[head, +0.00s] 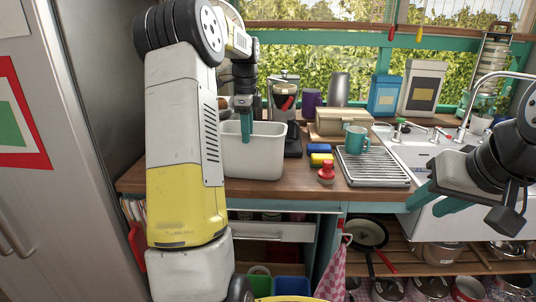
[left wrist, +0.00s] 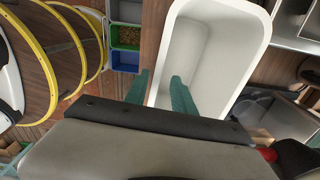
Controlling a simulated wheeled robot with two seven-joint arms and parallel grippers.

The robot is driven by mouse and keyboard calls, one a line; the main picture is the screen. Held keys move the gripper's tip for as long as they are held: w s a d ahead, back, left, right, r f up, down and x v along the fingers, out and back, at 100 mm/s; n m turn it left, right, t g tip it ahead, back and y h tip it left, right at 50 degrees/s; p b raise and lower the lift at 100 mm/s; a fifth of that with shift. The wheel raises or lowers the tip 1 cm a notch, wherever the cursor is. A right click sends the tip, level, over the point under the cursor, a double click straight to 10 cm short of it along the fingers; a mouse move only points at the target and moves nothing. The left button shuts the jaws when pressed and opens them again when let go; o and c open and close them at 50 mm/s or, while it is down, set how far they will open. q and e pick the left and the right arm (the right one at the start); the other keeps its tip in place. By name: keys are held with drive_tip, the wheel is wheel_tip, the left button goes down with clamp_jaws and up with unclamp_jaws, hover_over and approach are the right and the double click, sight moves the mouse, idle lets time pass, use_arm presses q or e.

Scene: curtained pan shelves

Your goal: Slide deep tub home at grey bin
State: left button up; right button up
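The deep tub, a tall off-white container (head: 262,157), stands on the wooden counter in the head view. It also shows in the left wrist view (left wrist: 245,18), with its open top facing the camera. My left gripper (head: 246,128) points down at the tub's rim. In the left wrist view its teal fingers (left wrist: 160,92) are apart, one on each side of the near wall; no firm contact is visible. A grey bin (left wrist: 125,11) is at the top of the left wrist view, beside a green bin. My right gripper (head: 436,199) is open and empty in front of the sink.
A green bin (left wrist: 125,37) and a blue bin (left wrist: 125,59) adjoin the grey one. Pans stand on the shelf below.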

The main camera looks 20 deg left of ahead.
sight(249, 155)
use_arm(q)
wheel_tip(249, 155, down, 6)
drive_tip(key=shift+d+r, duration=0.1)
clamp_jaws()
drive_tip(key=shift+s+f, duration=0.15)
drive_tip(key=shift+f, duration=0.05)
idle(1.3)
